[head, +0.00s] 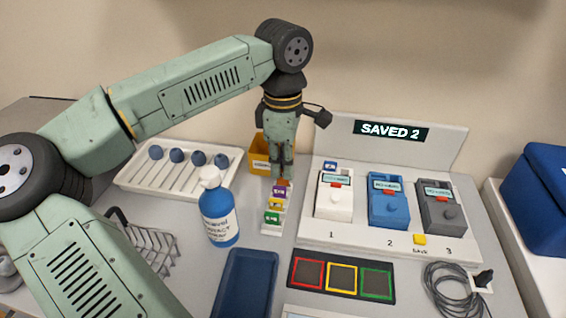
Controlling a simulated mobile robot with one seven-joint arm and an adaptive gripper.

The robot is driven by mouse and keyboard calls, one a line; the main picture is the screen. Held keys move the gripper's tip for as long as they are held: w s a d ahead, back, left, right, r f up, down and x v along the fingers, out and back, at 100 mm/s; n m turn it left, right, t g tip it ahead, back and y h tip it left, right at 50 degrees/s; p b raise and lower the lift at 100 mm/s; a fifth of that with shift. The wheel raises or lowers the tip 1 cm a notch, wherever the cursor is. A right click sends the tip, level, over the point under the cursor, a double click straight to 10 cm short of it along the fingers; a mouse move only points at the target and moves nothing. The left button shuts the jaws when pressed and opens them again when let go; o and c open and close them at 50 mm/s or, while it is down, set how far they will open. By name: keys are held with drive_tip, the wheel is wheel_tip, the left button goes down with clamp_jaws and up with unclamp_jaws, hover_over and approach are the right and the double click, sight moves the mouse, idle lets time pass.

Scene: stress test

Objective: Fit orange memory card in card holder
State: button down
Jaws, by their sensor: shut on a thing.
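The white card holder (271,230) stands upright on the table near the middle, with purple (279,191), yellow (277,203) and green (272,217) cards in a row. My gripper (284,177) points down at the far end of this row. It is shut on the orange memory card (285,183), of which only a small part shows below the fingertips. The card is at or just above the holder's far end; I cannot tell whether it touches or sits in a slot.
White (334,203), blue (388,210) and dark grey (440,215) devices stand on a panel at right, marked "SAVED 2". A yellow bin (260,156) is close behind my gripper. A blue-white bottle (219,214) stands left of the holder, with a blue tray (248,285) in front.

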drive_tip(key=shift+f+b, duration=0.6)
drive_tip(key=shift+f, duration=0.15)
idle(0.8)
idle(0.4)
drive_tip(key=c, duration=2)
unclamp_jaws()
drive_tip(key=shift+r, duration=0.25)
drive_tip(key=shift+r+p, duration=1.3)
drive_tip(key=shift+r, duration=0.5)
drive_tip(key=shift+o, duration=0.5)
drive_tip(key=o, duration=0.5)
drive_tip(key=shift+c, duration=0.2)
